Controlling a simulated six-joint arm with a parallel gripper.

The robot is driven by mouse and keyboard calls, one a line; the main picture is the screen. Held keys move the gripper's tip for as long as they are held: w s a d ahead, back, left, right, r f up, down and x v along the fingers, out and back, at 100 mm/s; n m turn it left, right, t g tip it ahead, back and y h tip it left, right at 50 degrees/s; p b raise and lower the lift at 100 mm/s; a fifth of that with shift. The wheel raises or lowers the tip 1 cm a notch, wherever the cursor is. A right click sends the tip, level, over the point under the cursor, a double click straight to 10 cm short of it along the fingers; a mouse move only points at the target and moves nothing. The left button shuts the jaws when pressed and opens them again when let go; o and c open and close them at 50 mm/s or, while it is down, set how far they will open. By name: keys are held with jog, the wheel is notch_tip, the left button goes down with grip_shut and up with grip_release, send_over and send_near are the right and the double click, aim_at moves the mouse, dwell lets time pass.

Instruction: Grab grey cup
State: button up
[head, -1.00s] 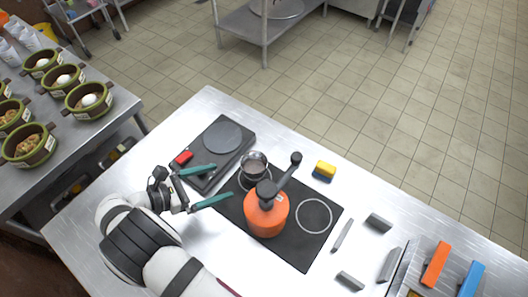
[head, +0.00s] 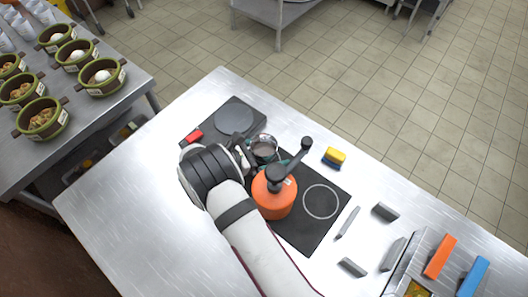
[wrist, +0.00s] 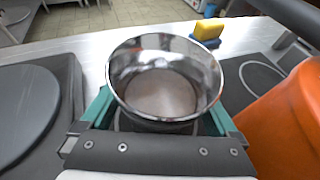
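The grey cup (head: 264,149) is a shiny round metal cup, open at the top, at the back left of the black cooktop. In the wrist view the cup (wrist: 165,85) stands upright in the middle of the picture. My gripper (head: 268,153) is low at the cup, with its teal fingers on both sides of it. In the wrist view my gripper (wrist: 162,110) looks open, wide around the cup. The cup's rim hides the fingertips, so contact is not visible. In the head view my arm hides much of the gripper.
An orange kettle (head: 274,196) stands close on the right of the cup and gripper. A dark scale-like plate (head: 235,120) lies on the left. A yellow and blue sponge (head: 334,157) lies behind right. Grey blocks (head: 385,212) lie farther right. The table's front left is clear.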

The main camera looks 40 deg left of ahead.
jog(key=c, duration=1.2)
